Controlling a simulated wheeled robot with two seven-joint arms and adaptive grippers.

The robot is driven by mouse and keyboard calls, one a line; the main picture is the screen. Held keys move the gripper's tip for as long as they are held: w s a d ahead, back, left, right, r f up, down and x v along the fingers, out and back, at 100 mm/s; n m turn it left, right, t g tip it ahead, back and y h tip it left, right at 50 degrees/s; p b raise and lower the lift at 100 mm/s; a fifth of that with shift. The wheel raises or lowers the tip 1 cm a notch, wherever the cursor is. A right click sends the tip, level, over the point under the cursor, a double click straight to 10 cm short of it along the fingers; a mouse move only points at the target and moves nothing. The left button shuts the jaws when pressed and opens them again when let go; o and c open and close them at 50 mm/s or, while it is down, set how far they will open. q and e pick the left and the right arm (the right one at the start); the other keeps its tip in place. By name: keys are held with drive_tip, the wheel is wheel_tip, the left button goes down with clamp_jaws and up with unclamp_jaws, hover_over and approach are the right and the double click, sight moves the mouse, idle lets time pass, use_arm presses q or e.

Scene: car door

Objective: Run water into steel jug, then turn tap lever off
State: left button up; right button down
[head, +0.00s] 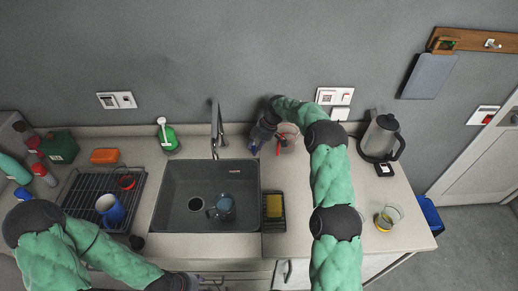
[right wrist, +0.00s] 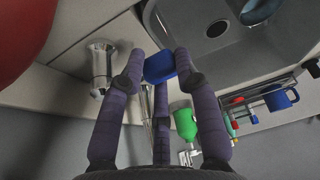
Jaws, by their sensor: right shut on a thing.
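The jug (head: 222,207) stands in the grey sink, right of the drain; it looks bluish and partly see-through. It also shows at the top of the right wrist view (right wrist: 258,10). The chrome tap (head: 216,130) rises behind the sink; no water stream can be made out. My right gripper (head: 264,130) is right of the tap, behind the sink's back right corner. In the right wrist view its fingers (right wrist: 157,72) are shut on a small blue thing (right wrist: 158,67); whether this is part of the tap lever I cannot tell.
A green bottle (head: 167,138) stands left of the tap. A dish rack (head: 75,190) with a blue mug (head: 110,208) is left of the sink (head: 180,222). A yellow sponge (head: 274,206) lies right of it. A kettle (head: 380,137) and a glass (head: 388,217) stand farther right.

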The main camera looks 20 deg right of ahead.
drive_tip(key=shift+w+a+m+t, duration=0.1)
drive_tip(key=shift+a+m+t, duration=0.25)
drive_tip(key=shift+m, duration=0.35)
drive_tip(key=c, duration=0.9)
unclamp_jaws()
drive_tip(key=shift+w+a, duration=0.1)
drive_tip(key=shift+a, duration=0.05)
drive_tip(key=v, duration=1.2)
